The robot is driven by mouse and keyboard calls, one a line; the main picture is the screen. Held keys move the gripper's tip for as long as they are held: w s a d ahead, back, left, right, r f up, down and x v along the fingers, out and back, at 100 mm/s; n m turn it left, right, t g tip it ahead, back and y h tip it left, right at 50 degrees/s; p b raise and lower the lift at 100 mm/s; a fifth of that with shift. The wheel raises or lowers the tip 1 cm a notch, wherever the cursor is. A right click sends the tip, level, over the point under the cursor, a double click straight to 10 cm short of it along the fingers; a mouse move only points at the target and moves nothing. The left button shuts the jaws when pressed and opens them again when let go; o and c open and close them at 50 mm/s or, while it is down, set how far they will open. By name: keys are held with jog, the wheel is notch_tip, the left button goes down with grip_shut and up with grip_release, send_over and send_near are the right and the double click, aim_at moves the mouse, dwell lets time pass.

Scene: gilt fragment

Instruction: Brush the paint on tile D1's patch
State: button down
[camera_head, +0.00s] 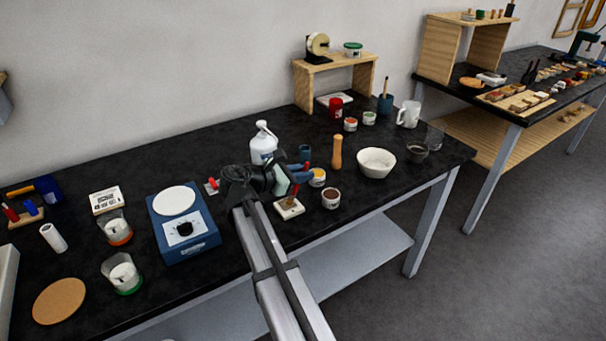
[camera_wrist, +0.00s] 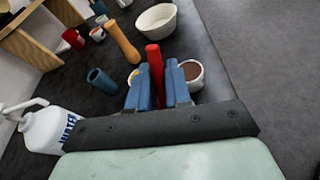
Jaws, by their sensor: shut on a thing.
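My gripper (camera_head: 298,174) is over the front middle of the dark bench in the head view. In the wrist view its blue fingers (camera_wrist: 158,88) are shut on a slim tool with a red handle (camera_wrist: 154,58), seemingly the brush. A small pale tile (camera_head: 289,208) lies on the bench just below the gripper, with a reddish-brown upright shape above it, perhaps the tool's lower part. Whether the tool touches the tile is unclear. No label D1 can be read, and the patch is largely hidden. The tile is not seen in the wrist view.
A jar of brown paint (camera_head: 331,198) and a yellowish jar (camera_head: 317,177) stand close to the right. A wooden pestle-like tool (camera_head: 337,152), a white bowl (camera_head: 376,162) and a white bottle (camera_head: 263,146) stand behind. A blue scale (camera_head: 183,229) is at left.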

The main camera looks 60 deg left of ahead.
jog(key=shift+d, duration=0.25)
jog(key=shift+d+f, duration=0.15)
jog(key=shift+d, duration=0.05)
dwell(2.9)
notch_tip(320, 180, up, 6)
dwell(0.9)
